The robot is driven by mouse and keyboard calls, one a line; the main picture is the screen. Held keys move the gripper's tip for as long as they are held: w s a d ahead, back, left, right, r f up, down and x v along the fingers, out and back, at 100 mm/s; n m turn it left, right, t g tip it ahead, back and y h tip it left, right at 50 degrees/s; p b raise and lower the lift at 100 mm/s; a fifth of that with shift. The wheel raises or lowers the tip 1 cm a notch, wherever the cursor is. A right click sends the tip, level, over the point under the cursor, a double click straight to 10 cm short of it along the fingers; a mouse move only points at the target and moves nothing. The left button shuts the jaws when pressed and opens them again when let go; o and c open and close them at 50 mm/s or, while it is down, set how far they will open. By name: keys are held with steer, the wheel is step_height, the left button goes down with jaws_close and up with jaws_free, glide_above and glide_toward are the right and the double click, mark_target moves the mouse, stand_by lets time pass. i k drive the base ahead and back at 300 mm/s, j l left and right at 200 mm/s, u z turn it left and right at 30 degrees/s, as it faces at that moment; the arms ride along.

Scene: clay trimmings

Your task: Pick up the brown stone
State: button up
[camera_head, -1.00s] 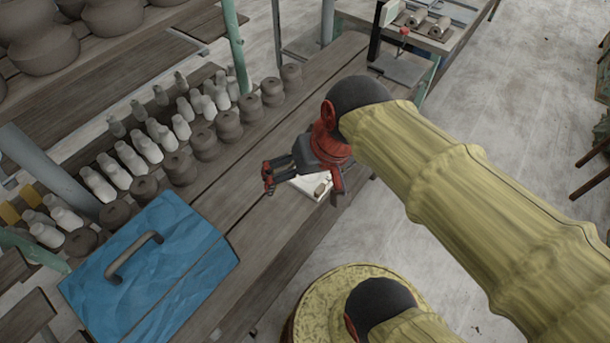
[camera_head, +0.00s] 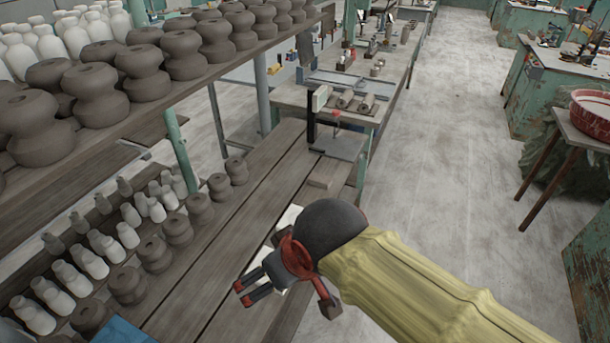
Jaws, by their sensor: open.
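My gripper (camera_head: 243,292) is over the wooden bench, with its two fingers apart and nothing between them. It points toward the lower left. A pale, flat white thing (camera_head: 289,217) lies on the bench behind my gripper and is partly hidden by it. A small brown block (camera_head: 321,182) lies on the bench farther back, apart from my gripper; I cannot tell if it is the brown stone. No other brown stone shows clearly, and my arm and gripper cover part of the bench.
Rows of brown clay pots (camera_head: 154,253) and white bottles (camera_head: 80,257) stand along the bench's left side. A shelf (camera_head: 215,82) with more pots hangs above. A green post (camera_head: 180,150) rises at the left. A grey plate (camera_head: 340,146) is at the far end. Open floor (camera_head: 450,190) lies right.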

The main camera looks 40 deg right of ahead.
mark_target(315, 179)
steer(key=z, duration=1.1)
